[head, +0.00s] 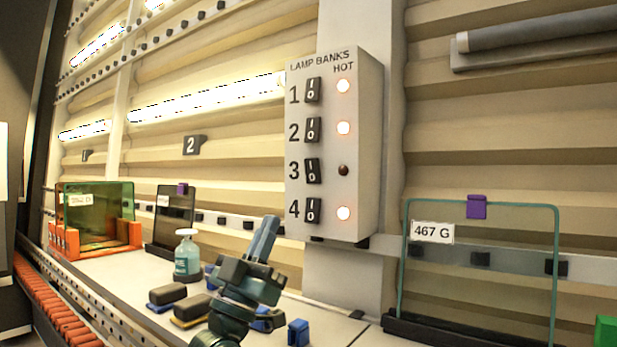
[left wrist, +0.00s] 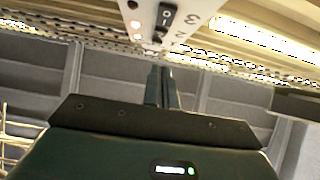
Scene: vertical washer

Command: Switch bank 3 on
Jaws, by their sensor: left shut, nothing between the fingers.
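The white lamp bank panel (head: 365,140) is on the wall post, with rocker switches numbered 1 to 4. The bank 3 switch (head: 313,171) is tilted differently from the others, and its lamp (head: 343,170) is dark. The lamps beside 1, 2 and 4 glow. My left gripper (head: 267,222) is shut and empty, below and left of the panel, apart from it, fingers pointing up. In the left wrist view, the shut fingertips (left wrist: 162,70) lie below the panel (left wrist: 145,12); the bank 3 switch (left wrist: 165,14) shows at the top. My right gripper is out of view.
A soap-like bottle (head: 187,257) and dark blocks (head: 190,308) stand on the bench near my left gripper. A glass plate (head: 480,270) labelled 467 G stands at right. An orange rack (head: 130,238) with glass plates is at left. Space before the panel is clear.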

